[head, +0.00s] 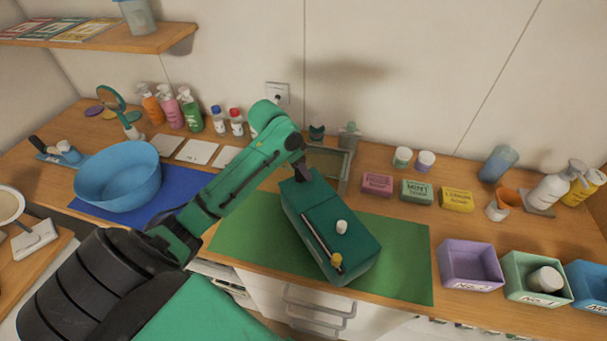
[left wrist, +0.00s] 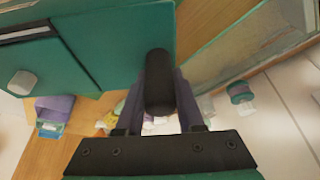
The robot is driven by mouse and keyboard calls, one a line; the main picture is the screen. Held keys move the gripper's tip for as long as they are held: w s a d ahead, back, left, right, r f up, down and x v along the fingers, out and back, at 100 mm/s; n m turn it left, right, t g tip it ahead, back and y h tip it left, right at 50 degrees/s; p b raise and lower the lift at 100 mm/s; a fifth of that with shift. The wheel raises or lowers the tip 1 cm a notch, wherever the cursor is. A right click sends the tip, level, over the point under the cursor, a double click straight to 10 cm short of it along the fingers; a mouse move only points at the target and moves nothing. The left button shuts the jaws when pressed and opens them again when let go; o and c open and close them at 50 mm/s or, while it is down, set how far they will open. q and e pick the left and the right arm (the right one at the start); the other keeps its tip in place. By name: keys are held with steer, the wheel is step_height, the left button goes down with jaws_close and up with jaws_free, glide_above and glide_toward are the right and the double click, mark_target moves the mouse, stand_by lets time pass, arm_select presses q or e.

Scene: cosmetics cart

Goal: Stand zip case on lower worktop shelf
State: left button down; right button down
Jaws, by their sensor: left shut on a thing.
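The zip case appears to be the teal box (head: 350,222), with a dark slot, a pale strip, a white knob and a yellow knob on its upper face. It lies tilted in view over the green mat (head: 405,265), and its near corner overlaps the worktop's front edge. I cannot tell how far above the mat it is. My left gripper (head: 298,172) is at its far end. In the left wrist view, the gripper (left wrist: 160,95) is shut on a black rounded handle beside the teal case (left wrist: 120,45). My right gripper is out of view. The lower shelf is mostly hidden below the worktop.
A blue basin (head: 118,180) stands on a blue mat at left. Bottles line the back. Boxes (head: 416,191) and a framed pane (head: 328,165) stand behind the case. Purple (head: 470,265) and green (head: 535,278) bins stand at right. Drawer handles (head: 320,303) show below the front edge.

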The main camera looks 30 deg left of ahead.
arm_select(q)
steer(key=shift+f, duration=1.4)
steer(key=c, duration=0.8)
jaws_free()
steer(key=shift+f, duration=0.15)
steer(key=shift+c, duration=0.2)
steer(key=o, duration=0.3)
steer(key=shift+s, duration=0.1)
